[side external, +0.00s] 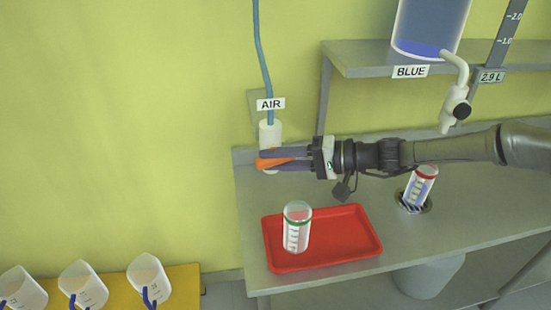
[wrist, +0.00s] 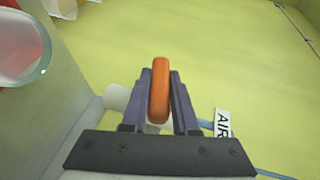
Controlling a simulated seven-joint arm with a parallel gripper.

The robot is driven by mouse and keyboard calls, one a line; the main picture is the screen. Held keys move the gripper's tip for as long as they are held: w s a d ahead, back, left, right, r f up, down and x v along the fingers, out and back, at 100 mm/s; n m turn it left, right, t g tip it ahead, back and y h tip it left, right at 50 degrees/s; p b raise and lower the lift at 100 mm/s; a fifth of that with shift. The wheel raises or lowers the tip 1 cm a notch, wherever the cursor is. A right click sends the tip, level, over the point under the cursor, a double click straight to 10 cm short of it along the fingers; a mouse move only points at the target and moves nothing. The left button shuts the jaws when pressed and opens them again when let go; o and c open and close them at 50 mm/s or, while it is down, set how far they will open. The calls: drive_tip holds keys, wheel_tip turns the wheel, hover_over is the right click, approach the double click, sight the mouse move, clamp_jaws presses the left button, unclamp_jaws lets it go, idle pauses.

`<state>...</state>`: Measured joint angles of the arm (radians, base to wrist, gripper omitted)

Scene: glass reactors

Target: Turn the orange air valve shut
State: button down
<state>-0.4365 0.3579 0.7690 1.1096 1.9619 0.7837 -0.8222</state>
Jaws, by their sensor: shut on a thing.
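The orange air valve handle (side external: 275,162) is on the white air fitting (side external: 270,132) under the AIR label (side external: 271,104) on the wall. My gripper (side external: 285,159) reaches in from the right, and its two fingers are shut on the handle. In the wrist view the orange handle (wrist: 159,90) stands between the two dark fingers of my gripper (wrist: 160,98), lengthwise along them. The white fitting (wrist: 118,98) shows partly behind the left finger. The AIR label (wrist: 222,122) is to the right. The fingers hide part of the valve in the side view.
A red tray (side external: 345,252) with a green-ringed jar (side external: 297,228) stands below my gripper. A red-ringed jar (side external: 421,186) sits tilted in a round holder under my arm. A shelf (side external: 360,60) bears the blue vessel (side external: 430,25) with its white tap (side external: 455,100). The wall to the left is clear.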

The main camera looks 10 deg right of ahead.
drive_tip(key=m+t+y, duration=0.1)
drive_tip(key=y, duration=0.1)
drive_tip(key=shift+w+y, duration=0.1)
drive_tip(key=shift+y, duration=0.2)
drive_tip(key=shift+d, duration=0.1)
drive_tip(key=c, duration=0.7)
unclamp_jaws()
drive_tip(key=v, duration=1.3)
drive_tip(key=shift+s+d, duration=0.2)
drive_tip(key=shift+d, duration=0.15)
